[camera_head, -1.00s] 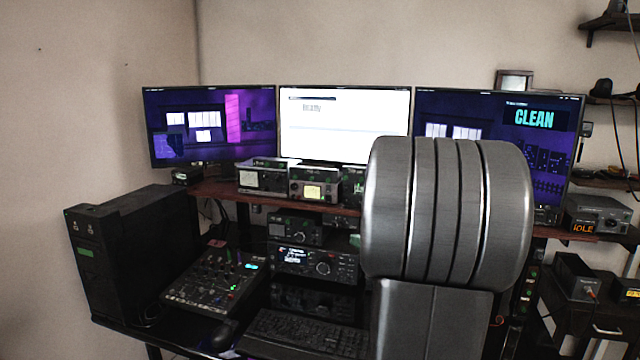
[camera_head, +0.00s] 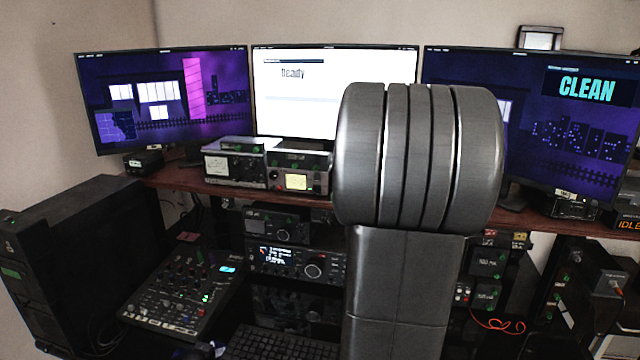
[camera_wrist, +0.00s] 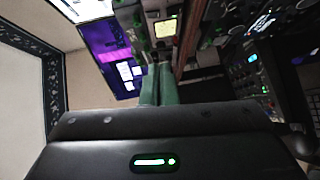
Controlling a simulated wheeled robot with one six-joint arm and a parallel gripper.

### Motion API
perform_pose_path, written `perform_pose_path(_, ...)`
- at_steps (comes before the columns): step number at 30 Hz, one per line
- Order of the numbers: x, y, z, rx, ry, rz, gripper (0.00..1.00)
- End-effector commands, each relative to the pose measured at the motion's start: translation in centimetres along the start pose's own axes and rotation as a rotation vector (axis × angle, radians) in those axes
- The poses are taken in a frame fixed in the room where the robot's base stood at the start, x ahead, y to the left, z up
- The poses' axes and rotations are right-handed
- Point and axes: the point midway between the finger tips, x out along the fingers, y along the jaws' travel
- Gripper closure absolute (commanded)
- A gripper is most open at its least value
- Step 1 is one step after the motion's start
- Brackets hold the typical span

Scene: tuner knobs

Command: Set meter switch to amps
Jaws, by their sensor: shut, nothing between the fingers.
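The meter (camera_head: 298,182) is a grey box with a lit yellow dial on the shelf under the middle monitor. Its yellow dial also shows near the top of the wrist view (camera_wrist: 165,28). Its small knobs or switches are too small to read, so I cannot tell the switch position. My gripper (camera_wrist: 157,70) shows in the wrist view as two green fingers, shut and empty. The fingertips point toward the meter's front, just below the dial in that picture; I cannot tell whether they touch it. In the head view my arm hides the gripper.
Another grey meter box (camera_head: 235,165) stands left of the lit one. The reddish shelf (camera_head: 185,180) runs below the monitors. A radio (camera_head: 290,262) and a mixer (camera_head: 182,290) sit lower down. My arm covers the shelf right of the meter.

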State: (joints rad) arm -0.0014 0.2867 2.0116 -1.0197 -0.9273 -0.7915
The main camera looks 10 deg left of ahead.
Motion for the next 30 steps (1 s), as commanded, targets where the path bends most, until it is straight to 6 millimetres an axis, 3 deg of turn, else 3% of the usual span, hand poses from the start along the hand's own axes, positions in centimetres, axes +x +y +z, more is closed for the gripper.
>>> perform_pose_path(10, 1.4, 0.1, -0.1, 0.001, 0.003, -0.001, 1.0)
perform_pose_path(24, 10.6, 0.2, 0.1, 0.001, 0.002, -0.002, 1.0)
perform_pose_path(30, 12.0, 0.2, 2.0, 0.001, -0.001, -0.001, 1.0)
